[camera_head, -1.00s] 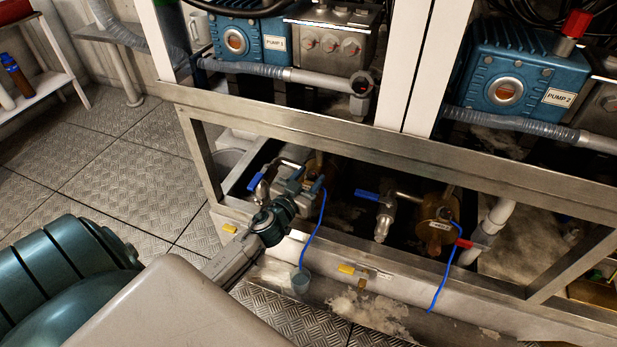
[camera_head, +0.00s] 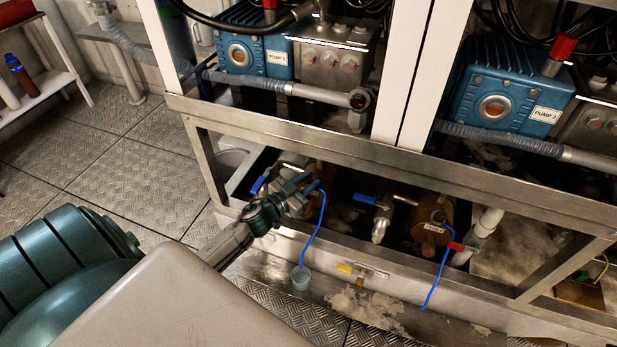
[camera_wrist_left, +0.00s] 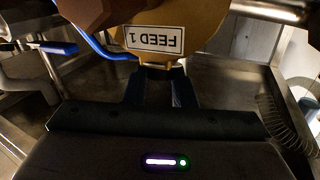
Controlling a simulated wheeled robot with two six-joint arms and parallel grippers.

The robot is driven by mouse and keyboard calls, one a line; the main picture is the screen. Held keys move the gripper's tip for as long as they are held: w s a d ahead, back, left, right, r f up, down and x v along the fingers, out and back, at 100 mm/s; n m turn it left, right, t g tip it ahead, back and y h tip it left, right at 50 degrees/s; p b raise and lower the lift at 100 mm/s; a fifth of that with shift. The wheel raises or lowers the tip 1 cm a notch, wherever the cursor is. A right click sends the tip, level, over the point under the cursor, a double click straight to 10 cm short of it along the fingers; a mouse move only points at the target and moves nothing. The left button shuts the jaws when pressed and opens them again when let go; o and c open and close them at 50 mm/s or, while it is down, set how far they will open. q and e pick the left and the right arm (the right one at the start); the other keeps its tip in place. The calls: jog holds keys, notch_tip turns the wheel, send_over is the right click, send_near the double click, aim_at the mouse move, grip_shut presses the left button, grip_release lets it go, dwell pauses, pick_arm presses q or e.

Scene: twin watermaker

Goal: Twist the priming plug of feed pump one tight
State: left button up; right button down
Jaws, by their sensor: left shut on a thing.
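Feed pump one is a brass-coloured body with an upside-down FEED 1 label (camera_wrist_left: 153,39) at the top of the left wrist view. In the head view it is mostly hidden behind my left gripper (camera_head: 300,192), in the left part of the low bay. In the left wrist view my left gripper's dark fingers (camera_wrist_left: 160,84) are closed at the body's lower edge, just below the label. They are shut on the priming plug, which the fingers hide almost wholly. How far the plug is seated cannot be seen. My right gripper is not in view.
A blue-handled valve (camera_head: 381,215) and a second brass pump (camera_head: 432,222) stand to the right. A steel frame rail (camera_head: 330,146) crosses above the bay.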

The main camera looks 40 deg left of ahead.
pick_arm(q)
jog(key=o, duration=1)
jog(key=shift+s, duration=0.1)
